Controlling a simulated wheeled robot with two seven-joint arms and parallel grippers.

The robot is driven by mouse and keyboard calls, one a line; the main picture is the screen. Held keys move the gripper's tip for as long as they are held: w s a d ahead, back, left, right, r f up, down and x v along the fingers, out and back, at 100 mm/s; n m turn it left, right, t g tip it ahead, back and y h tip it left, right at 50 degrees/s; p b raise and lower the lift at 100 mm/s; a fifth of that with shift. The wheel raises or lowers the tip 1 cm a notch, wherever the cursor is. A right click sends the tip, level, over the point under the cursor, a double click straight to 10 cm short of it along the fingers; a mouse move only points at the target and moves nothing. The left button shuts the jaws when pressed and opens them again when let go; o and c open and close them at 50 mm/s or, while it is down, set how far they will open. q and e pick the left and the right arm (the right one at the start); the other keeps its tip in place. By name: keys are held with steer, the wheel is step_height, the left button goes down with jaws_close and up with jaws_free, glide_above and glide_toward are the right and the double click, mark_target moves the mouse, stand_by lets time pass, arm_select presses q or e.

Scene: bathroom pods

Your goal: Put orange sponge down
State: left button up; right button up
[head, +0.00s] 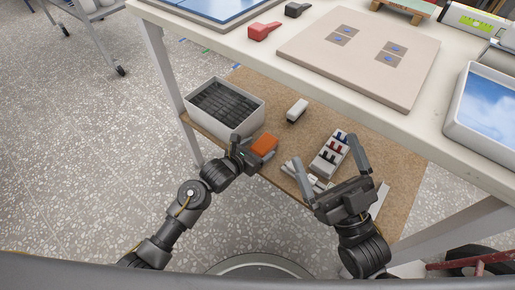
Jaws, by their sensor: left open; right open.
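The orange sponge (264,144) is on or just above the brown lower shelf (285,158), to the right of the grey-white bin. My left gripper (246,148) is at the sponge's left side with its jaws open; part of the sponge's near edge is hidden by the fingers, and I cannot tell whether they touch it. My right gripper (333,168) is open and empty above the right part of the lower shelf, near a white tray of small dark, red and blue items (330,152).
A white bin with dark slats (258,104) stands on the shelf's left. A white block (297,110) lies behind the sponge. The table top (245,43) overhangs the shelf, carrying a beige board (360,75) and a red clamp-like piece (263,31). White strips lie between the grippers.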

arm_select(q)
steer(key=shift+r, duration=0.1)
steer(key=shift+r, duration=0.2)
steer(key=p+v, duration=0.3)
steer(key=v, duration=0.9)
steer(key=s+a+r+m+t, duration=0.1)
steer(key=r+m, duration=0.4)
steer(key=m, duration=0.6)
steer(key=s+r+m+t, duration=0.2)
steer(key=s+r+m, duration=0.3)
steer(key=m, duration=0.7)
steer(key=s+a+r+m+t, duration=0.1)
steer(key=s+r+m, duration=0.3)
steer(key=m, duration=0.7)
steer(key=shift+a+r+m+t, duration=0.35)
steer(key=shift+r+t, duration=0.3)
steer(key=shift+t, duration=0.15)
arm_select(e)
step_height(320, 180, down, 7)
steer(key=w+g+h, duration=0.1)
steer(key=g+h, duration=0.2)
steer(key=g, duration=0.2)
steer(key=shift+w+a+r, duration=0.2)
steer(key=shift+a, duration=0.1)
